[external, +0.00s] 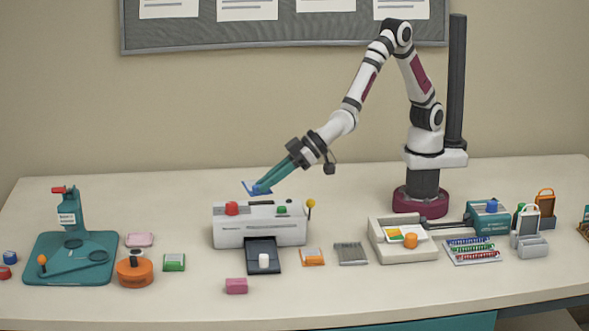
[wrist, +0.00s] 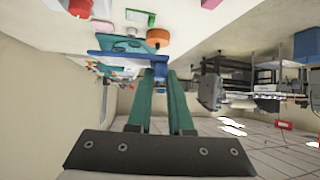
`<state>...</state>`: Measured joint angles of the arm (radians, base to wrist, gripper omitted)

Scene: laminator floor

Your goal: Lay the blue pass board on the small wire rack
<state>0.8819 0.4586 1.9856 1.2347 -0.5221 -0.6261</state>
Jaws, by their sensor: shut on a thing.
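My gripper (external: 262,187) has long teal fingers and is shut on the blue pass board (external: 250,187), above the back left part of the white laminator. In the wrist view, the blue board (wrist: 120,57) sticks out to the left from the fingertips of my gripper (wrist: 160,68). The fingers hide part of the board. The small wire rack (external: 351,254) looks like a grey slatted piece lying flat on the table, right of the orange card and well to the lower right of my gripper. I cannot make out the rack in the wrist view.
The white laminator (external: 230,235) with a red knob and yellow-tipped lever stands below my gripper. An orange card (external: 312,257) lies left of the rack. A pale tray (external: 385,250) with cards stands right of it. The table in front of the rack is clear.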

